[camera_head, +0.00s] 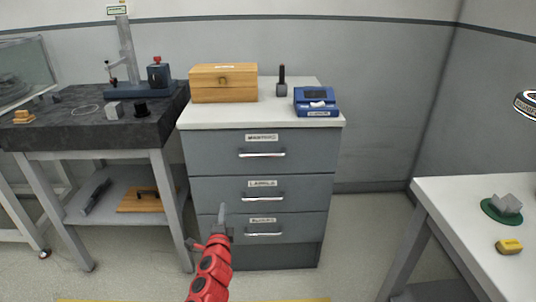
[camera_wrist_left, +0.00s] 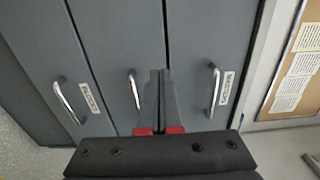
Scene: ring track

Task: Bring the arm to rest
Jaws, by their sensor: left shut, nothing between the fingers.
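My left gripper (camera_head: 222,214) is at the end of my red arm, low in the head view, in front of the lower drawers of the grey drawer cabinet (camera_head: 312,190). Its two fingers are shut together and hold nothing. In the left wrist view the shut fingers (camera_wrist_left: 161,85) point at the cabinet front (camera_wrist_left: 110,40), close to the middle handle (camera_wrist_left: 133,90) in the picture. I cannot tell whether they touch it. All drawers look shut. My right gripper is in neither view.
On the cabinet stand a wooden box (camera_head: 223,83), a dark handled tool (camera_head: 282,82) and a blue device (camera_head: 316,101). A dark-topped bench (camera_head: 60,130) is on the left. A white table (camera_head: 465,200) is on the right. Floor is clear between cabinet and table.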

